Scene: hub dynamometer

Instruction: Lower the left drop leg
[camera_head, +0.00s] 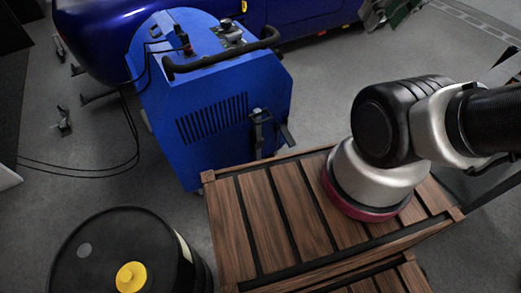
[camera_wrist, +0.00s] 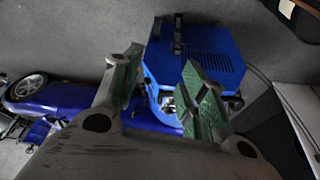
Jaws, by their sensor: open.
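The blue dynamometer cabinet (camera_head: 205,115) stands on the grey floor, left of the wooden crate. A black leg-like bracket (camera_head: 259,133) with a short lever is fixed upright on its right front side. I cannot tell for certain whether this is the left drop leg. In the wrist view the cabinet (camera_wrist: 205,58) appears turned over, with a black fitting (camera_wrist: 179,36) at its upper left edge. My gripper (camera_wrist: 162,61) is open and empty, its two green-padded fingers apart in front of the cabinet.
A slatted wooden crate (camera_head: 263,212) stands close to the cabinet's front right. A black drum with a yellow cap (camera_head: 130,277) is at lower left. Black cables (camera_head: 85,169) trail over the floor. A dark blue car (camera_head: 300,14) is behind the cabinet.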

